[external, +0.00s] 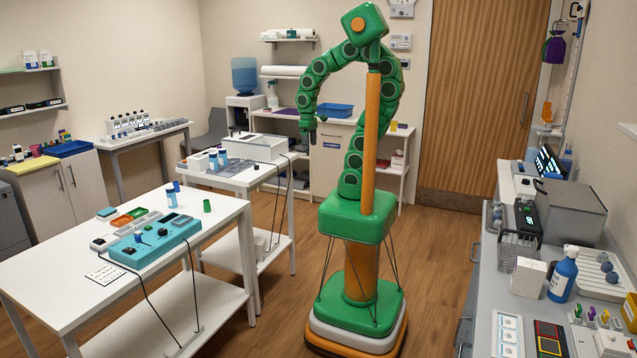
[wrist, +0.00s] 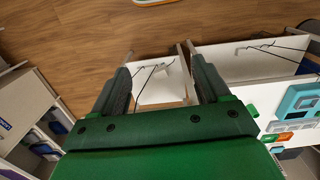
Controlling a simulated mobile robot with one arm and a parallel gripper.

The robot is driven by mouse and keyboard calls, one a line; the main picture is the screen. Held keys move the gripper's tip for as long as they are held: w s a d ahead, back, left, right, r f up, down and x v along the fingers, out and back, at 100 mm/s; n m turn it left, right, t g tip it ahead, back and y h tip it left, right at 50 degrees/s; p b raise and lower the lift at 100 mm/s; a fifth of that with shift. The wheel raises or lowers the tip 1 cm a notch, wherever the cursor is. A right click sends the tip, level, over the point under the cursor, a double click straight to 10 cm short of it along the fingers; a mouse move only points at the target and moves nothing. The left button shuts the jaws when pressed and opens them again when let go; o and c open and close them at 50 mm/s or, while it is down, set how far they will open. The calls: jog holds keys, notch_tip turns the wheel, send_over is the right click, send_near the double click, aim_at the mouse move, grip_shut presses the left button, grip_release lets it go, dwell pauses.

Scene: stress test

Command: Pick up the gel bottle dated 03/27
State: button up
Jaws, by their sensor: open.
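No date label is readable, so I cannot tell which bottle is the gel bottle dated 03/27. Small blue-and-white bottles (external: 213,161) stand on the small white table (external: 243,178) left of my arm. Another small blue bottle (external: 171,197) stands at the back of the larger white table (external: 60,262). A blue spray bottle (external: 563,276) stands on the right counter. My gripper (external: 312,136) hangs above the floor, right of the small table. In the wrist view its two fingers (wrist: 160,78) are apart with nothing between them; no bottle shows clearly there.
A teal device (external: 148,243) with cables hanging off the edge sits on the larger table. A white box (external: 253,147) stands on the small table. The grey right counter (external: 480,305) is crowded. Wooden floor (external: 440,235) is clear around my base.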

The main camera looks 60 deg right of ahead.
jog(key=w+a+f+n+t, duration=0.1)
jog(key=w+a+f+t, duration=0.15)
jog(key=w, duration=0.85)
jog(key=w+a+f+n+t, duration=0.1)
jog(key=w+a+f+t, duration=0.2)
jog(key=w, duration=0.7)
jog(key=w+a+f+t, duration=0.15)
jog(key=w+a, duration=0.25)
jog(key=w, duration=0.7)
jog(key=n+t+y, duration=0.4)
jog(key=t+y, duration=0.1)
jog(key=y, duration=0.2)
send_near(171, 196)
jog(key=w, duration=0.2)
jog(key=w+d+f, duration=0.1)
jog(key=shift+w+d, duration=0.1)
jog(key=shift+w, duration=0.1)
jog(key=shift+w+a, duration=0.1)
jog(key=shift+a, duration=0.4)
jog(key=shift+w+a+f, duration=0.3)
jog(key=shift+w+a, duration=0.05)
jog(key=shift+w, duration=0.25)
jog(key=shift+f+x, duration=0.2)
jog(key=shift+x, duration=1.05)
jog(key=shift+f+x, duration=0.25)
jog(key=shift+x, duration=1.05)
jog(key=shift+w+a+f, duration=0.15)
jog(key=shift+w+a, duration=0.05)
jog(key=shift+w, duration=0.2)
